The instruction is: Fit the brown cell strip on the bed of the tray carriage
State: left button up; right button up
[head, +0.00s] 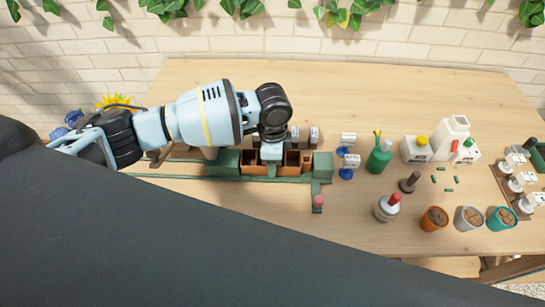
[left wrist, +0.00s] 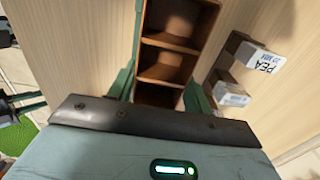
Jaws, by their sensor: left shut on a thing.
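The brown cell strip (head: 293,161) lies over the green tray carriage (head: 322,165), between its raised end blocks. My right gripper is not in view.
A red-knobbed lever (head: 318,202) sticks out at the carriage's front right. Small dark blocks with pale labels (head: 314,134) stand behind the strip. To the right are a green bottle (head: 379,157), white containers (head: 416,150) and filled pots (head: 434,219). The table's back is clear.

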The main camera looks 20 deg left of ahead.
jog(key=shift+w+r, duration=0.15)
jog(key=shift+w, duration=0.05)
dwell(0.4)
pick_arm(q)
jog(key=shift+f, duration=0.1)
jog(key=o, duration=1.3)
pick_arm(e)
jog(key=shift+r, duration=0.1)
pick_arm(q)
jog(key=shift+r+p, duration=0.7)
jog(key=shift+r, duration=2.8)
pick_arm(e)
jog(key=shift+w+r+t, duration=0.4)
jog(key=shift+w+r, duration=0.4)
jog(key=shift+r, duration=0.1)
